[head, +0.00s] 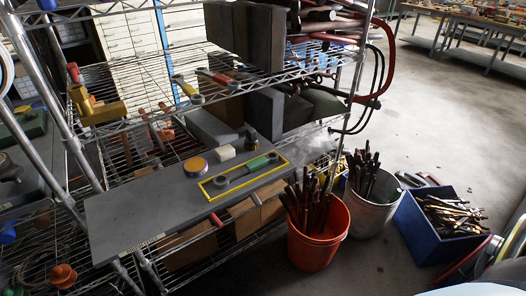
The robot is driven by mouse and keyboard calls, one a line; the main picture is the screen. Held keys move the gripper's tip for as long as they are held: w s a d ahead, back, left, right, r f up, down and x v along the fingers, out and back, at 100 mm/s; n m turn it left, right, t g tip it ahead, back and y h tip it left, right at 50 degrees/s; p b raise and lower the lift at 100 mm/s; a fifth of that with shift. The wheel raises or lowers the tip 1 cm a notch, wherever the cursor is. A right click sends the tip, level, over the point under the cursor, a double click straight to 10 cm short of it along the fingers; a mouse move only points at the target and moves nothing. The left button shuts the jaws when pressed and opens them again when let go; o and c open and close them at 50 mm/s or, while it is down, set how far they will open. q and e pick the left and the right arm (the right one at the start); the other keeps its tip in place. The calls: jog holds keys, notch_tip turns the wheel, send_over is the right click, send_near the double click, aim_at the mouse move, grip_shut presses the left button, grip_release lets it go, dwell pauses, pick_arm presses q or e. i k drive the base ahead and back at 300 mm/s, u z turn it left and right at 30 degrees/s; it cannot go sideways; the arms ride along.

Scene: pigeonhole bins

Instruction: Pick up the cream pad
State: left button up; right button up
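A small cream pad (225,153) lies on the grey board (140,212), towards its back edge. It is block-shaped and stands apart from any gripper. A round yellow-orange and dark roll (196,166) is to its left and a dark, knob-like item (251,141) is to its right. In front of it is a thin yellow rectangular outline (238,186) with a green-handled item (256,164) and grey pieces inside. Neither of my grippers shows in the head view.
Wire shelves with metal posts (355,70) surround the board; a shelf with grey blocks (262,35) and tools hangs above its back. An orange bucket (312,248), a grey bucket (372,218) and a blue bin (432,247) stand on the floor at right.

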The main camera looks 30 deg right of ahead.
aim_at(224, 153)
jog(key=z, duration=1.05)
jog(key=i, duration=0.35)
